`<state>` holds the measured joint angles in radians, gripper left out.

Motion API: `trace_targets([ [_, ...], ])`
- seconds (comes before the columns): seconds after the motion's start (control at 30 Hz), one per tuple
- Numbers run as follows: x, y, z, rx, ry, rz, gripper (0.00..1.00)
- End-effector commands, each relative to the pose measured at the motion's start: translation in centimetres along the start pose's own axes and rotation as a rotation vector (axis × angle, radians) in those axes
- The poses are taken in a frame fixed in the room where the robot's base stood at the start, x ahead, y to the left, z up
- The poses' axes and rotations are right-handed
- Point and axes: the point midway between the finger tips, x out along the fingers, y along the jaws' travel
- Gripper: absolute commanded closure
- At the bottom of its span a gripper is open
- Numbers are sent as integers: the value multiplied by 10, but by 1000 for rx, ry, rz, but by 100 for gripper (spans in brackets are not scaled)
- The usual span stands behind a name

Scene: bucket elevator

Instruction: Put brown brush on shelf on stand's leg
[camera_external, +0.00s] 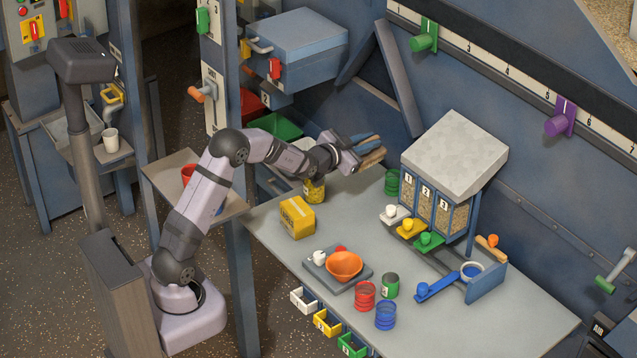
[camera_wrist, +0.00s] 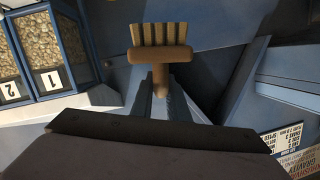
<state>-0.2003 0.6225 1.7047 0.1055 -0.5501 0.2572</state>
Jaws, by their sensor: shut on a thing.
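My gripper (camera_external: 366,146) is shut on the brown brush (camera_external: 373,158) and holds it in the air above the back of the workbench, left of the numbered hopper. In the wrist view, the brush (camera_wrist: 158,53) has its handle between my fingers (camera_wrist: 160,88), and its tan bristles point away from them. A grey shelf (camera_external: 222,205) sticks out at a blue upright leg (camera_external: 240,270), to the left of the workbench and well left of my gripper. A red cup (camera_external: 189,173) stands on this shelf, partly hidden by my arm.
The workbench (camera_external: 420,325) holds a yellow box (camera_external: 297,217), a scale with an orange bowl (camera_external: 344,265), coloured cups and the hopper (camera_external: 455,155). A blue slanted brace (camera_external: 398,78) and a blue cabinet (camera_external: 300,50) stand behind my gripper. The shelf's front part looks clear.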

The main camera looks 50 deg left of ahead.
Motion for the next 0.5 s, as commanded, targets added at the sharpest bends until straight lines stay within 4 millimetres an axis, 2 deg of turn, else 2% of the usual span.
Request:
trace_targets([
  [0.03,-4,-6,-19,0,2,-1,100],
  [0.2,-8,-13,-37,0,1,0,100],
  [0.5,-9,-15,-42,0,1,0,100],
])
